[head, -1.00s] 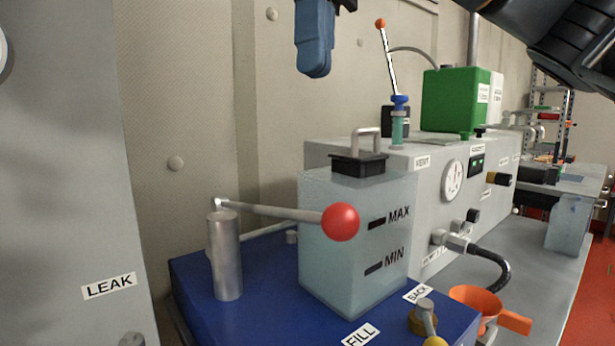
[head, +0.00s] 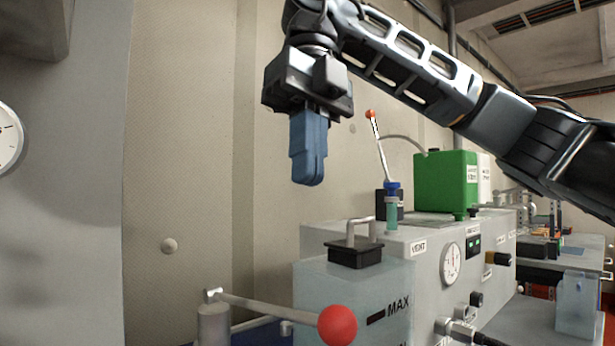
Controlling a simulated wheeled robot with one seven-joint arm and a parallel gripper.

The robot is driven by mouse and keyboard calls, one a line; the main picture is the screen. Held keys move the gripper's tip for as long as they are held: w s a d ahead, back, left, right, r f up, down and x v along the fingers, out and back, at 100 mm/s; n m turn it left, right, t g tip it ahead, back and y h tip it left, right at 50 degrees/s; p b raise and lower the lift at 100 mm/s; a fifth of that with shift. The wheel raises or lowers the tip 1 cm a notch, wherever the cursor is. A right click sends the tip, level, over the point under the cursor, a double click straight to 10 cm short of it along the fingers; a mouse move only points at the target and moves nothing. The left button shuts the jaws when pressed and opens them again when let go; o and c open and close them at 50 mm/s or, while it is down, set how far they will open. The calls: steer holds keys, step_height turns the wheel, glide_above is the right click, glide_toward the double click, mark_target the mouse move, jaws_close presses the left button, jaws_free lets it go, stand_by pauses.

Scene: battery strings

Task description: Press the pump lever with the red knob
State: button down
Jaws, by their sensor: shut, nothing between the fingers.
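The pump lever (head: 265,309) is a grey rod running from a metal post (head: 213,326) at the left to a red knob (head: 337,325) at its right end. It slopes slightly down toward the knob, in front of the translucent tank (head: 365,285). My gripper (head: 308,180) points down with its blue fingers together and empty. In the picture it is well above the knob and a little to its left, apart from everything. The lower part of the post is cut off by the frame.
The tank has a black cap with a handle (head: 355,250). Behind it stand a grey machine (head: 430,246) with a gauge, a thin lever with an orange tip (head: 378,140) and a green container (head: 445,182). A grey cabinet (head: 70,200) fills the left side. Air around my gripper is clear.

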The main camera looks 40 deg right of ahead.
steer(key=x, duration=1.1)
steer(key=shift+f, duration=0.25)
steer(key=shift+a, duration=0.1)
